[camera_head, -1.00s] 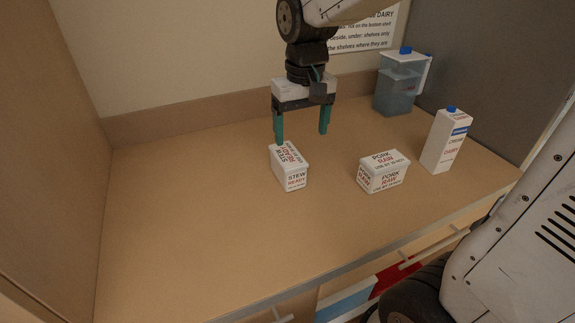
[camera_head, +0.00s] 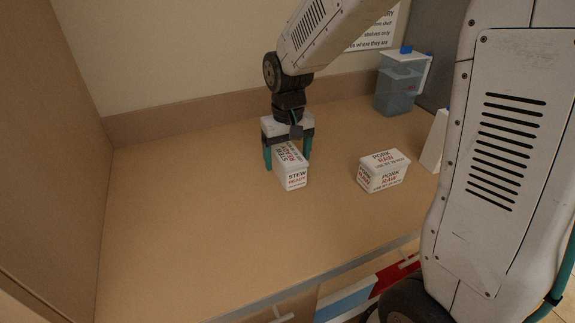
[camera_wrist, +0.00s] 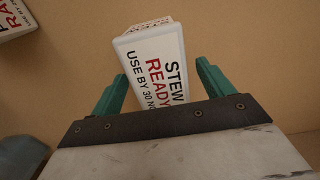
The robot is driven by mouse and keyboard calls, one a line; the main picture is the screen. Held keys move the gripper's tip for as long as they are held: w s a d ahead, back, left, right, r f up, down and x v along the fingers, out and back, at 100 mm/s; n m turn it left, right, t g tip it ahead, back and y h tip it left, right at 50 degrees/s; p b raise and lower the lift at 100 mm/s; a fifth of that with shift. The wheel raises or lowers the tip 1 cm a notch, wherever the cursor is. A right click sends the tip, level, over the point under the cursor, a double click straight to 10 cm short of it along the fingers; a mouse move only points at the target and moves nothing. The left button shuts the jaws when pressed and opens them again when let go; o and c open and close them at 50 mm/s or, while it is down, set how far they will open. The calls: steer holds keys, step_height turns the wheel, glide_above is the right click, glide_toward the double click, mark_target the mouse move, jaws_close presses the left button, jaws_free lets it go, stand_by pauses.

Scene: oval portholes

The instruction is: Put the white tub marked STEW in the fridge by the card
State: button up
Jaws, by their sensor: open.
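The white tub marked STEW READY (camera_head: 292,172) stands on the wooden counter, and its lid label shows in the wrist view (camera_wrist: 152,68). My gripper (camera_head: 287,166) is low over the tub's back end, with its teal fingers open on either side of it. In the wrist view my gripper (camera_wrist: 160,85) has the tub between its fingers, with a gap visible on the right side. The card (camera_head: 374,30) on the back wall is partly hidden by my arm. No fridge interior shows in these views.
A white tub marked PORK RAW (camera_head: 383,172) stands to the right of the STEW tub. A white carton (camera_head: 433,145) is partly hidden by my arm. The counter (camera_head: 190,220) is clear at left and front.

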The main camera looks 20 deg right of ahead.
mark_target(288, 154)
steer(key=c, duration=1.4)
steer(key=shift+r, duration=0.45)
step_height(288, 154, up, 3)
steer(key=shift+s+f, duration=0.1)
steer(key=shift+s, duration=0.05)
steer(key=s, duration=0.5)
steer(key=s+r, duration=0.1)
steer(key=s, duration=0.9)
steer(key=shift+s+d+r, duration=0.15)
steer(key=shift+s+d, duration=0.2)
steer(key=shift+d, duration=0.05)
